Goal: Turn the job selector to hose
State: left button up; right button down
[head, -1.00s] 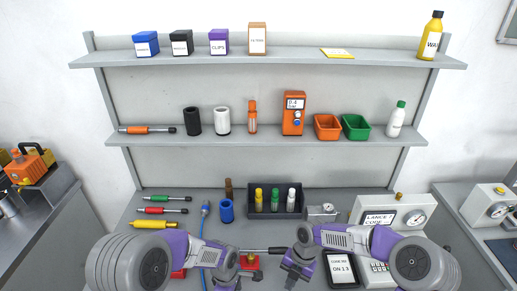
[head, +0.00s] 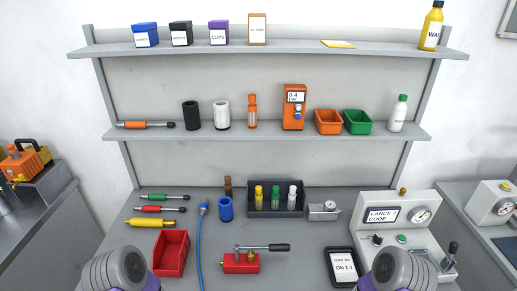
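A pale console (head: 364,208) stands at the right of the bench. Its screen (head: 382,215) reads "LANCE" with a second, partly legible line that looks like "CODE". Below the screen are a small black knob (head: 377,239), which may be the job selector, and a green button (head: 401,239). Its pointing and any hose mark are too small to read. My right arm covers part of the console's lower front. Only rounded links of my two arms show at the bottom edge; both grippers are out of view.
A black-framed tablet (head: 342,267) reading "ON 13" lies left of the console. A black lever (head: 451,254) stands at its right. A red valve block (head: 240,263), blue hose (head: 199,245) and red bin (head: 171,253) occupy the bench's middle and left.

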aim_at(377, 240)
jog(key=z, duration=2.9)
jog(key=i, duration=1.15)
jog(key=u, duration=3.45)
jog(key=i, duration=0.25)
jog(key=z, duration=0.1)
